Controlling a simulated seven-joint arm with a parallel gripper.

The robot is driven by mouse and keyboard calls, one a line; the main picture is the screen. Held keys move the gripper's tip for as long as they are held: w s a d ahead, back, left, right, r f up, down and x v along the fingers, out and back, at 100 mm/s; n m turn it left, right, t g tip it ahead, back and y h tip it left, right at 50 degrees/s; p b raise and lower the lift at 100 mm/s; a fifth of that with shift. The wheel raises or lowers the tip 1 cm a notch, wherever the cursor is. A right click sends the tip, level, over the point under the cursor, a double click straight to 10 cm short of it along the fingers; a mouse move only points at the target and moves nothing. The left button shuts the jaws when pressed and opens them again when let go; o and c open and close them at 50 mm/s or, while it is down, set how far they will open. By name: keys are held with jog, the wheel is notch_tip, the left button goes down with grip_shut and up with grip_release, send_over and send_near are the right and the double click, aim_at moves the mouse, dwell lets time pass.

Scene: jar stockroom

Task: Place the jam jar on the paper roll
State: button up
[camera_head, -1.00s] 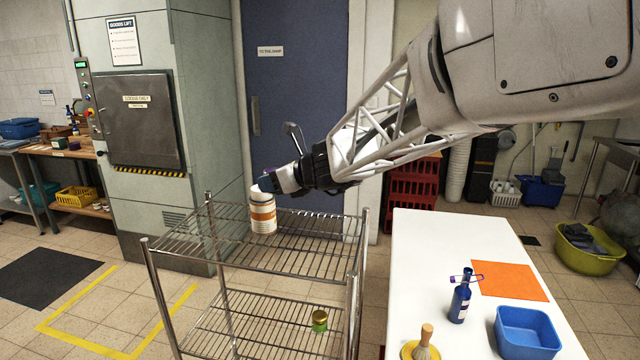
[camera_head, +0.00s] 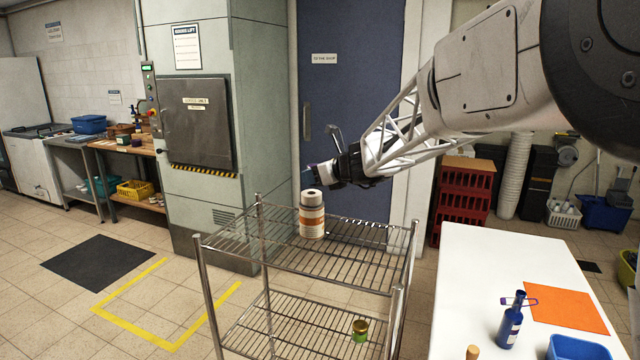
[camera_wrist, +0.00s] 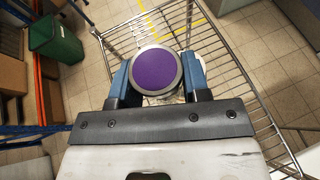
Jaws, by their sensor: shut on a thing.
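My gripper (camera_head: 322,174) is at the end of the arm, just above the top shelf. In the wrist view, its blue fingers are shut on a round jar with a purple lid (camera_wrist: 156,71), seen from above. In the head view, that jar is mostly hidden by the gripper. The paper roll (camera_head: 312,222), white with an orange band and a hole in its top, stands upright on the wire rack's top shelf. The gripper is just above and slightly right of its top. In the wrist view, a pale object shows behind the jar, probably the roll.
The wire rack (camera_head: 270,268) has a small green jar (camera_head: 360,331) on its lower shelf. A white table (camera_head: 480,275) at right holds a blue bottle (camera_head: 511,320), an orange mat (camera_head: 563,306) and a blue bin (camera_head: 578,348). The rest of the top shelf is clear.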

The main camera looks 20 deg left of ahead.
aim_at(312, 193)
jog(key=shift+w+a+f, duration=0.15)
jog(key=shift+w+a, duration=0.55)
jog(key=shift+w, duration=0.25)
jog(key=shift+w+a+f, duration=0.1)
jog(key=shift+w+a, duration=0.55)
jog(key=shift+w, duration=0.3)
jog(key=shift+f, duration=0.1)
jog(key=shift+f, duration=1.65)
jog(key=shift+f, duration=0.15)
jog(key=o, duration=1)
jog(key=shift+c, duration=0.2)
